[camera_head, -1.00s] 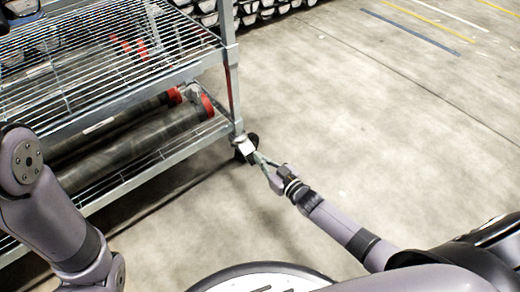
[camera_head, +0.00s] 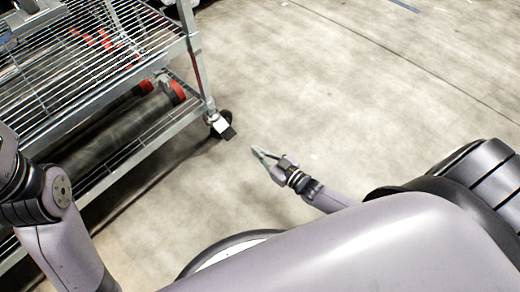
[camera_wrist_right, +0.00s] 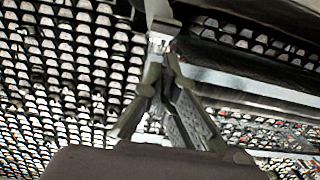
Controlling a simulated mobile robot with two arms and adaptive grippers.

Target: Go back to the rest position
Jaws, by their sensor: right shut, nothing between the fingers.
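My right gripper (camera_head: 259,156) is out over the bare floor, to the right of the rack's front corner post and apart from it. Its fingers are together and hold nothing. Links of my left arm show at the left edge of the head view, in front of the rack. I do not see the left gripper.
A wire-shelf rack (camera_head: 190,45) on wheels stands at the left, its corner caster (camera_head: 220,124) near my right gripper. Dark core liners (camera_head: 125,130) with red ends lie on its lower shelf. The concrete floor (camera_head: 350,90) to the right is clear.

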